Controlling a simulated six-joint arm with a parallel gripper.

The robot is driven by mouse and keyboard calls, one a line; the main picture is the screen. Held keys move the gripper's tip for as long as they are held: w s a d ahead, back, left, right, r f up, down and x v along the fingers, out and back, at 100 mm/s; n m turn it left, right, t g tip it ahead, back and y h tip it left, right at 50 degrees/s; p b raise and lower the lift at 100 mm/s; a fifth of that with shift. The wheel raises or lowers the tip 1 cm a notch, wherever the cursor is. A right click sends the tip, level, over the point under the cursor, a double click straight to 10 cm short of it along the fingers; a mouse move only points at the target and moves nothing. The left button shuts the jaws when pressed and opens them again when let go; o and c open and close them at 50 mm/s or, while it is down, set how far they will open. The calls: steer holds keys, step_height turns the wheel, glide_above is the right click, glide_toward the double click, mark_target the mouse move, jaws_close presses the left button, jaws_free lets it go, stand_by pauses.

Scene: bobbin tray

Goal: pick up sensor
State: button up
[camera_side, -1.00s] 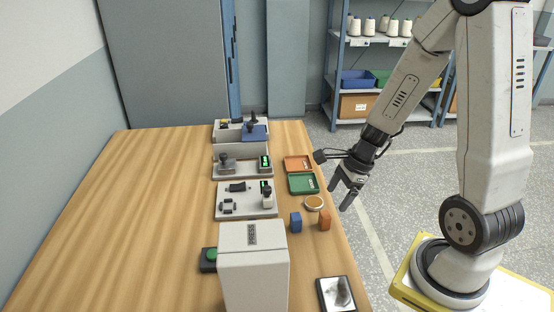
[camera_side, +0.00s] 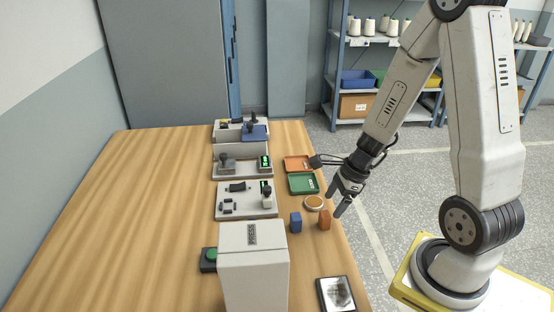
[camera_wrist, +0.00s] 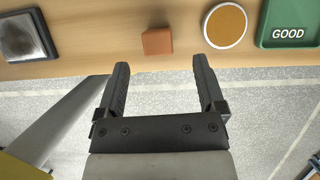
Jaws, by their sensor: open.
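No part is labelled as the sensor. Two small blocks stand on the wooden table: an orange block (camera_side: 324,220) near the right edge and a blue block (camera_side: 296,222) just left of it. The orange block also shows in the wrist view (camera_wrist: 157,41), beyond the fingertips and between their lines. My gripper (camera_side: 335,206) is open and empty, above and right of the orange block, near the table's edge. Its two fingers show apart in the wrist view (camera_wrist: 160,62). The blue block does not show there.
A round cork-topped disc (camera_side: 314,203), a green tray (camera_side: 303,192) marked GOOD and an orange tray (camera_side: 310,160) lie behind the blocks. A white box (camera_side: 240,270) stands front left, a dark framed pad (camera_side: 322,300) in front. The table's left side is clear.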

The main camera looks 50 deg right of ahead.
mark_target(326, 214)
steer(key=shift+f, duration=0.15)
steer(key=shift+a+x, duration=0.2)
steer(key=shift+x, duration=2.3)
jaws_close()
steer(key=shift+r, duration=0.25)
steer(key=shift+r, duration=4.85)
steer(key=shift+r, duration=0.15)
